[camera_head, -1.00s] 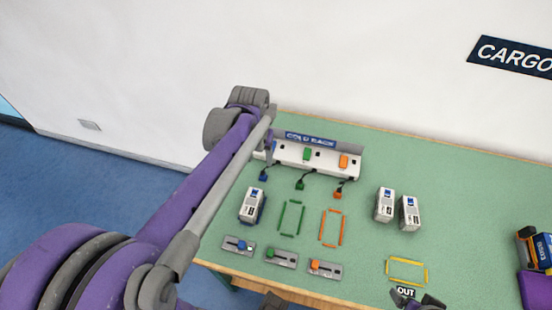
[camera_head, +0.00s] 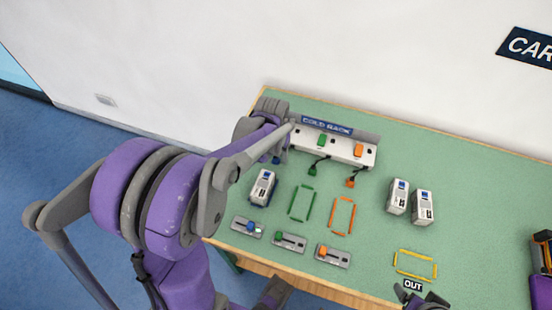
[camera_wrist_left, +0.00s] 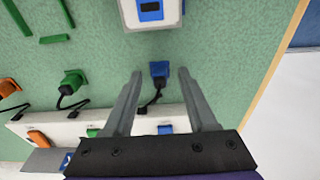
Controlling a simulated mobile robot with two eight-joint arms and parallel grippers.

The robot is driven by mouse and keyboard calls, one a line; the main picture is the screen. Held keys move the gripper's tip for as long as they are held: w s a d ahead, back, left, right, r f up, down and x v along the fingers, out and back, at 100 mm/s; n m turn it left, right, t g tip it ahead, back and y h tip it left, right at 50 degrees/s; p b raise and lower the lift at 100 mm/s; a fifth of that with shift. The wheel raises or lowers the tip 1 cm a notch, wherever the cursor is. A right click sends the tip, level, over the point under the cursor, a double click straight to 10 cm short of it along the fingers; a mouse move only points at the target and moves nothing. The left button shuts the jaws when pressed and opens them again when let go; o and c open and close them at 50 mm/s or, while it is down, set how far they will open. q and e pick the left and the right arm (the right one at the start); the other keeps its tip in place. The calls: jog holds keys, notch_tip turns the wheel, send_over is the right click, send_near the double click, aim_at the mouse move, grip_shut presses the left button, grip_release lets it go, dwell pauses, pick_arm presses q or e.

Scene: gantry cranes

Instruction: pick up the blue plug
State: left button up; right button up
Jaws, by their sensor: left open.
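The blue plug (camera_wrist_left: 159,71) lies on the green table top at the end of a black cable from the white rack. In the left wrist view it shows between the two fingertips of my left gripper (camera_wrist_left: 160,76), which is open, with a gap on each side. In the head view my left gripper (camera_head: 283,154) is over the left end of the rack and hides most of the blue plug (camera_head: 276,160). A dark grey part at the bottom edge of the head view looks like my right gripper (camera_head: 426,300); its jaws are unclear.
The rack (camera_head: 340,148) has a green plug (camera_head: 312,170) and an orange plug (camera_head: 351,182) on cables. A white case (camera_head: 262,187) stands near the blue plug. Slider plates (camera_head: 290,243) line the front edge. Two more white cases (camera_head: 398,196) stand right. The table's middle is mostly clear.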

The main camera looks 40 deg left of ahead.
pick_arm(q)
jog(key=shift+c, duration=0.3)
grip_shut()
